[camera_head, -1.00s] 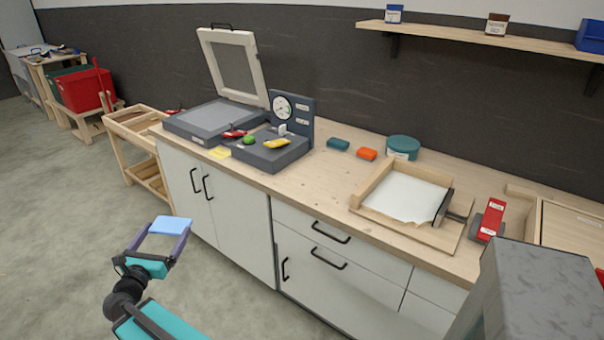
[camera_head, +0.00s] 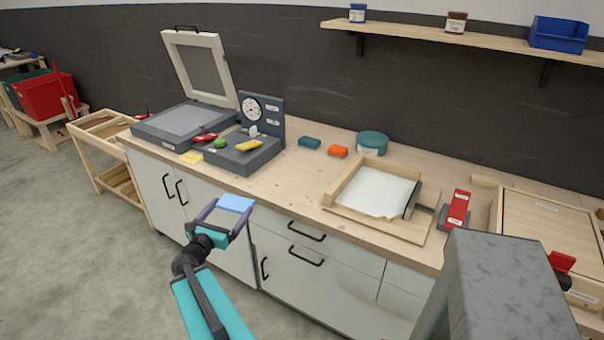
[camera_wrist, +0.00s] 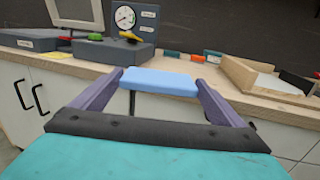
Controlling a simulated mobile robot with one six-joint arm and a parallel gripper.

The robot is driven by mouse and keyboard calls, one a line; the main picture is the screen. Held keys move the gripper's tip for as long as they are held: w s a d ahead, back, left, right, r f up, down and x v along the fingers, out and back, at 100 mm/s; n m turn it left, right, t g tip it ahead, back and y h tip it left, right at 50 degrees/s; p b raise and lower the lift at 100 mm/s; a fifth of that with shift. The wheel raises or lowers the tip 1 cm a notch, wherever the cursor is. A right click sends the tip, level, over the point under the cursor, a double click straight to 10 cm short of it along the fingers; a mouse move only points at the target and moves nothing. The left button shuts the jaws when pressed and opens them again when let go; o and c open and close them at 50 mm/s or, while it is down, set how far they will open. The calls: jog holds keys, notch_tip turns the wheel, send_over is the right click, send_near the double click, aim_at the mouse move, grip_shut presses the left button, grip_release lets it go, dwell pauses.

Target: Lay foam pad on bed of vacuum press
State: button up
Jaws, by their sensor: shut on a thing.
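My gripper (camera_head: 228,208) is shut on a light blue foam pad (camera_head: 236,203). It holds the pad level in front of the cabinet, clear of the counter. In the wrist view the pad (camera_wrist: 159,82) spans between my two purple fingers. The vacuum press stands on the counter at the left. Its grey bed (camera_head: 184,121) looks bare, and its framed lid (camera_head: 203,66) is raised behind it. In the wrist view the pad is in front of the counter edge, and only part of the lid frame (camera_wrist: 75,14) shows.
Right of the bed is a grey control box (camera_head: 232,155) with a gauge (camera_head: 251,108), red, green and yellow controls. A yellow note (camera_head: 191,157) lies at the front edge. A shelf (camera_head: 450,38) hangs above.

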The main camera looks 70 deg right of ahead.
jog(key=s+d+m+g+p, duration=0.1)
jog(key=s+d, duration=0.3)
jog(key=s, duration=0.4)
jog(key=s+d+m+g+p, duration=0.1)
jog(key=s+d+g, duration=0.1)
jog(key=s+d, duration=0.3)
jog(key=s, duration=0.3)
jog(key=shift+s+g+y, duration=0.3)
jog(key=shift+s+y, duration=0.05)
jog(key=shift+y, duration=0.05)
jog(key=shift+d+f+b, duration=0.1)
jog(key=shift+f+b, duration=0.05)
jog(key=shift+b, duration=0.45)
jog(key=shift+w+d+f+b, duration=0.15)
jog(key=shift+d+b, duration=0.15)
jog(key=shift+b, duration=0.8)
jog(key=b, duration=0.2)
jog(key=d+b, duration=0.1)
jog(key=b, duration=0.2)
jog(key=shift+w+d, duration=0.3)
jog(key=b, duration=0.1)
jog(key=d+b, duration=0.1)
jog(key=b, duration=0.1)
jog(key=shift+w, duration=0.2)
jog(key=b, duration=0.3)
jog(key=d+b, duration=0.1)
jog(key=b, duration=0.2)
jog(key=shift+w+d+f, duration=0.1)
jog(key=shift+w+d, duration=0.15)
jog(key=shift+w, duration=0.05)
